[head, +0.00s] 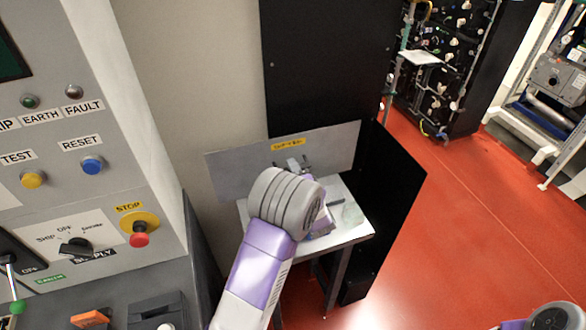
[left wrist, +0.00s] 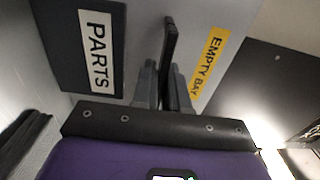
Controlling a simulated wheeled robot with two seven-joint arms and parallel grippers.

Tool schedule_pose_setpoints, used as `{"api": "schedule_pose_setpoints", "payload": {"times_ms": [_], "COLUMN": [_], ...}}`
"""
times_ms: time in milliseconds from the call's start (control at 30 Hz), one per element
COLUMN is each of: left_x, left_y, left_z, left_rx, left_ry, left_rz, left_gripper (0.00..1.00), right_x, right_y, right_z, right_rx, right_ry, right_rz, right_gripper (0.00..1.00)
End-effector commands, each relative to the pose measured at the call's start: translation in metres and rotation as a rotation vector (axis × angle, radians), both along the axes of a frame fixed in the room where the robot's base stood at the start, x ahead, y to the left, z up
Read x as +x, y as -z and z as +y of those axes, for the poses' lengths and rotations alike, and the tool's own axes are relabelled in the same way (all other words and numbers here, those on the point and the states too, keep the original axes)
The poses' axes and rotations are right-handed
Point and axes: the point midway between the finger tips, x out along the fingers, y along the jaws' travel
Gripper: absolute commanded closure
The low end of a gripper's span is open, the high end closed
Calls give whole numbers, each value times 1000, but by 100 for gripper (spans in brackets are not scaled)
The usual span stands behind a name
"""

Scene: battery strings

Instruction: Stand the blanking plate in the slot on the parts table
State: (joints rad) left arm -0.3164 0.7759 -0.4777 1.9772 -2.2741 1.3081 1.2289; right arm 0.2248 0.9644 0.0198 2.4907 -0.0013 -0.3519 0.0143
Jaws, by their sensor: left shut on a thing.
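The blanking plate (left wrist: 170,45) appears in the left wrist view as a thin dark piece seen edge-on. My left gripper (left wrist: 164,75) is shut on it, one grey finger on each side. In the head view the grey tips of my left gripper (head: 292,164) show just below a yellow label, and my wrist hides much of the rest. The parts table (head: 357,228) has a light top under my arm. A short dark mark (head: 337,202) lies on it; I cannot tell whether this is the slot. My right gripper is out of view.
A grey upright panel (head: 235,172) with a yellow EMPTY BAY label (left wrist: 208,62) stands behind the table. A dark PARTS sign (left wrist: 97,55) is left in the wrist view. Black panels (head: 398,180) flank the table's back and right.

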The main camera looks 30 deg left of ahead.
Motion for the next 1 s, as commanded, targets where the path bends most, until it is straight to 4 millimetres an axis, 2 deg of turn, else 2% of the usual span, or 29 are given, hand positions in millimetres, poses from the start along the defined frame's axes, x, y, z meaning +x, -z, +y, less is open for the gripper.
{"api": "schedule_pose_setpoints", "payload": {"times_ms": [100,133,300,667,1000], "left_x": [0,0,0,-3,-37], "left_y": [-1,-1,0,2,2], "left_z": [0,0,0,-5,-45], "left_rx": [3,3,1,-2,0], "left_ry": [0,0,0,2,3], "left_rz": [-6,-5,-3,3,0], "left_gripper": [100,84,58,57,57], "right_x": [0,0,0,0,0], "right_y": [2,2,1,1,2], "right_z": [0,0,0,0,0], "right_rx": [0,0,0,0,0], "right_ry": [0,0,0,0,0], "right_rz": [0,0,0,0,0], "right_gripper": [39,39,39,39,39]}}
